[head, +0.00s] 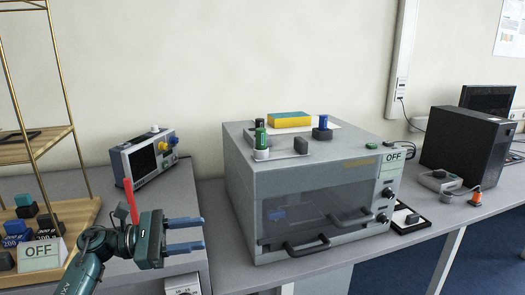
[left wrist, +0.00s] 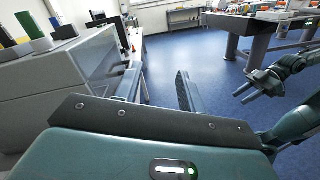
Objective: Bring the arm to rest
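My left gripper (head: 201,233) is open and empty in the head view, held over the left table in front of the test box. Its two blue fingers point right, with a clear gap between them. The left wrist view also shows its fingers (left wrist: 157,95) apart with nothing between them. My right gripper (left wrist: 243,96) shows at the right of the left wrist view, with two fingers apart and nothing seen between them. It is out of the head view.
A grey test box (head: 255,215) with an OFF sign stands right of my left gripper. A bench instrument (head: 143,158) stands behind the gripper; a wooden rack (head: 75,215) with weights is at left. A black computer case (head: 466,145) is far right. Blue floor (left wrist: 200,65) is open.

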